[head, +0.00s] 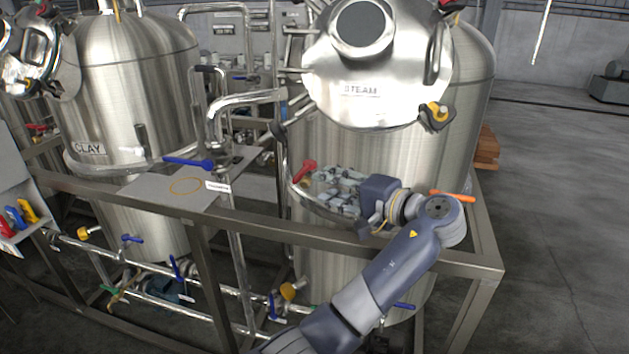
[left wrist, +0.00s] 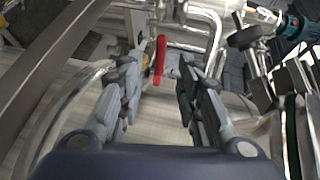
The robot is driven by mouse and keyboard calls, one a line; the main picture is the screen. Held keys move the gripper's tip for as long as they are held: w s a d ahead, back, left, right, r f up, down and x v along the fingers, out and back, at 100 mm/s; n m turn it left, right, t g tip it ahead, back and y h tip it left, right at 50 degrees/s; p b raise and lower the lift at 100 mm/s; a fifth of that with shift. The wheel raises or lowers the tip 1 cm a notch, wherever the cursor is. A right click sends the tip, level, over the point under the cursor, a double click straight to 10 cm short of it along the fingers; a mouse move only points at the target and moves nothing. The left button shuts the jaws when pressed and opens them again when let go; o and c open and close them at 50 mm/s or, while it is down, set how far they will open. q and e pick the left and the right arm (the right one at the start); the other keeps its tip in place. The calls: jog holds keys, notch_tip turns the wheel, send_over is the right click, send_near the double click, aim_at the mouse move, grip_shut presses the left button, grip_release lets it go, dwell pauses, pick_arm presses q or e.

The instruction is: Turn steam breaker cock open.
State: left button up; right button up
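The steam tank (head: 375,150) is a large steel vessel at centre right, with STEAM on its raised round lid. A red lever handle (head: 305,171) sticks up at its left side; I take it for the steam breaker cock, though no label on it is readable. In the left wrist view the red handle (left wrist: 160,60) stands beyond the fingertips, between them in the picture. My left gripper (head: 328,184) is open and empty in front of the tank, with the handle just beyond it; it also shows in the left wrist view (left wrist: 158,82). My right gripper is not in view.
A metal frame rail (head: 265,222) runs in front of the tanks. A blue lever (head: 188,162) lies by a grey plate (head: 165,190) on the left. An orange lever (head: 452,196) is near my left arm's wrist. Steel pipes (head: 245,98) stand behind the handle.

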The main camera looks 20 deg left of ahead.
pick_arm(q)
jog(key=shift+v, duration=0.95)
